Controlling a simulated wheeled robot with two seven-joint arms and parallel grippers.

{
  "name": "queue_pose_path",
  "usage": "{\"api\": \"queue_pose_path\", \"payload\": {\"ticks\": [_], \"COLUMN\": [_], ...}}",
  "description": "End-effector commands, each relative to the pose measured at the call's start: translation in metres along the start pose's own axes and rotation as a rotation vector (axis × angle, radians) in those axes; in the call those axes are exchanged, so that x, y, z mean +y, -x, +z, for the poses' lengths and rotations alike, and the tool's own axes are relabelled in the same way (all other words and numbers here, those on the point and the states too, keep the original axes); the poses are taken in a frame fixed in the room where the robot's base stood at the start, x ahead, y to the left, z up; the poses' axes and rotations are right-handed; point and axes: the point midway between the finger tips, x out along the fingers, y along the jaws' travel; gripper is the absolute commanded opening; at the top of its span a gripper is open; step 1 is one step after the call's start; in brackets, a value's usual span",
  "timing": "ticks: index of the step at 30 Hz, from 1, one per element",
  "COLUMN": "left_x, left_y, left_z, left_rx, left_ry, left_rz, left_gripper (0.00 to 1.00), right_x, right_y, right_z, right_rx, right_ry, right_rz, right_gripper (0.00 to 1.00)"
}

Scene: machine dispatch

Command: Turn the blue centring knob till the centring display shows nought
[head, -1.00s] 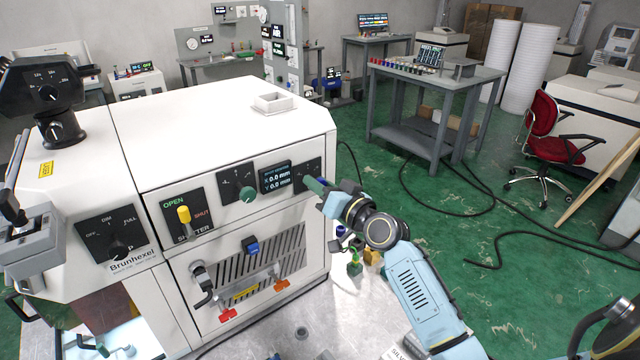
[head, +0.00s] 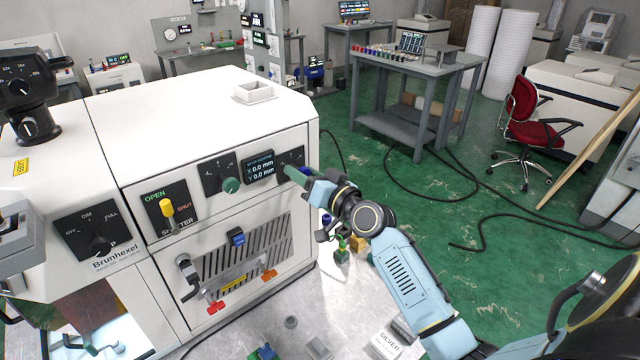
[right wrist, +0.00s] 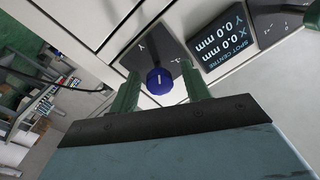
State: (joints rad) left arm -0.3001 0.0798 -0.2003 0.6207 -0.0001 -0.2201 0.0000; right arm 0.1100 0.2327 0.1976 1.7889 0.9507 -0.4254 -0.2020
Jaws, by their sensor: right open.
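The blue centring knob (right wrist: 159,80) sits on a dark panel with a pointer mark on its face. In the right wrist view it lies in the gap between the green fingertips of my right gripper (right wrist: 160,72), with space visible on both sides. The centring display (right wrist: 225,38) beside it reads X 0.0 mm and Y 0.0 mm. In the head view my right gripper (head: 300,175) is at the right end of the machine's front, and the display (head: 259,167) is just left of it. The knob is mostly hidden there. My left gripper is not in view.
Left of the display are a green knob (head: 231,185) on its own panel and a yellow shutter lever (head: 166,208). Below are a vented panel (head: 215,265) and a metal worktop with small parts. Open green floor lies to the right.

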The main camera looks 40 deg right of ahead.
Motion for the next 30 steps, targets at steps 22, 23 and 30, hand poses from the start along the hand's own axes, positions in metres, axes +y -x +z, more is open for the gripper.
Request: {"api": "queue_pose_path", "payload": {"ticks": [22, 23, 30], "left_x": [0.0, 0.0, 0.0], "left_y": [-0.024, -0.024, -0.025], "left_z": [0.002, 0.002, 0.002], "left_rx": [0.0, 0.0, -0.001], "left_ry": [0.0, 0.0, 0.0], "left_rz": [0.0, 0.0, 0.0], "left_gripper": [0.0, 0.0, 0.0], "right_x": [0.001, 0.0, 0.0], "right_y": [0.123, 0.124, 0.129], "right_z": [0.002, 0.001, 0.0], "right_rx": [-0.003, -0.002, -0.001], "right_ry": [0.001, 0.001, -0.001], "right_rz": [0.0, 0.0, 0.0], "right_gripper": [0.47, 0.47, 0.47]}}
